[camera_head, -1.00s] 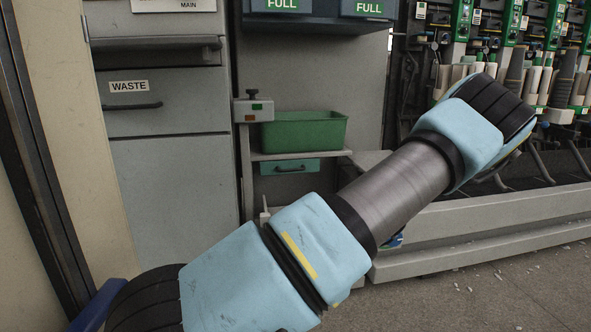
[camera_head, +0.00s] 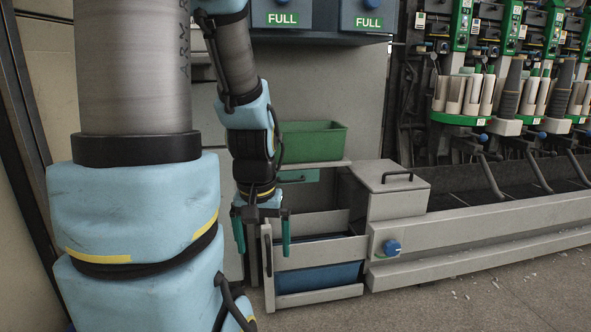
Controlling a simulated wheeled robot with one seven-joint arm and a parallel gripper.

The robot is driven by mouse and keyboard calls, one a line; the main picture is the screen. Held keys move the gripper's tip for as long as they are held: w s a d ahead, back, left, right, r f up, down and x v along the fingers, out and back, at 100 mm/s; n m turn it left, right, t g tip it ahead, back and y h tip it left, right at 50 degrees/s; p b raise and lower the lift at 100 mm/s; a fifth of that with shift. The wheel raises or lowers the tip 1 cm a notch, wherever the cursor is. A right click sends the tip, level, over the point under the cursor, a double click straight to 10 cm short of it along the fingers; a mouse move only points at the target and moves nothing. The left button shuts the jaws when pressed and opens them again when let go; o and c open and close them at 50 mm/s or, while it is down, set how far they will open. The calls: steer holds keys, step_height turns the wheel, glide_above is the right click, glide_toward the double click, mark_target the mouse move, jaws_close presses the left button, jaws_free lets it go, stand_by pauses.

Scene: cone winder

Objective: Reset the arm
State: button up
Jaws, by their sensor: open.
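My gripper (camera_head: 262,246) hangs fingers-down near the middle of the head view, at the end of my light blue and grey arm. Whether the fingers touch the box cannot be told. My upper arm fills the left of the view and hides much of the cabinet behind it.
A green bin (camera_head: 313,139) stands on a shelf behind my wrist. A grey lidded box (camera_head: 398,186) with a handle and a blue knob (camera_head: 391,247) are to the right. Cone winder units (camera_head: 500,95) line the right back.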

step_height(320, 180, up, 38)
steer(key=p, duration=3.8)
steer(key=shift+r, duration=0.2)
steer(key=shift+s+a, duration=0.1)
